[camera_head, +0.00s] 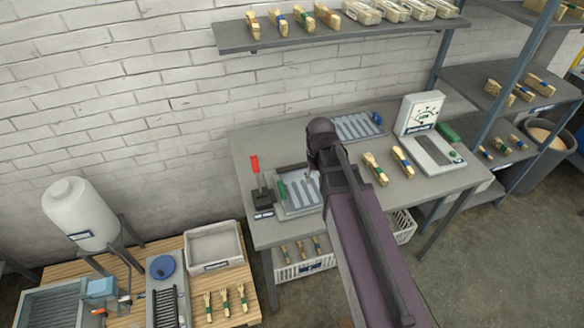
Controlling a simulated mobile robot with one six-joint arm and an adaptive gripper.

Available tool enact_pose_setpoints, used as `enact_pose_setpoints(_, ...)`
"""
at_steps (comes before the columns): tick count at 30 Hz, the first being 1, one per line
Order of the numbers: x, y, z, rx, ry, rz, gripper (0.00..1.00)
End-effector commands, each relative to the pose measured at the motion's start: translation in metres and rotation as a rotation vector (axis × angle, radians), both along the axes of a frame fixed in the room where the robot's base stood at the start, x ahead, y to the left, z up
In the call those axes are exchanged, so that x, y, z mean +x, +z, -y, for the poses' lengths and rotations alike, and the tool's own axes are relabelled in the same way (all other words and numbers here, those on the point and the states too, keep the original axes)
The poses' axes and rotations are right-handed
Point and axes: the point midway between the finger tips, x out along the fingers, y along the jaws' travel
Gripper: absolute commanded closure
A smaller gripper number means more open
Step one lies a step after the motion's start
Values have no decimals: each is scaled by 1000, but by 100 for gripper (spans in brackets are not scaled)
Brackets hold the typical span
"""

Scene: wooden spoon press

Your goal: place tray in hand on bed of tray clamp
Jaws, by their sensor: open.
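The tray clamp (262,200) stands on the grey workbench, with a red lever (255,165) pointing up. A light grey slotted tray (298,194) lies flat at the clamp's bed, just right of the lever. A green part (282,190) shows at the tray's left edge. My gripper (313,174) is over the tray's right side and open. My own wrist and arm hide much of it and the tray's right edge. I cannot tell whether the fingers touch the tray.
A second slotted tray (358,126) with a blue part lies at the bench's back. A wall shelf (340,32) hangs above. A pallet (222,290) stands lower left.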

Motion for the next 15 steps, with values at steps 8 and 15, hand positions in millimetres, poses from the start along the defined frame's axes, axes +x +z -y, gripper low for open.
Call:
enact_pose_setpoints(8, -59, 0, 65, 8, -105, -1, 40)
enact_pose_setpoints(15, -71, 0, 80, 11, -131, -1, 40)
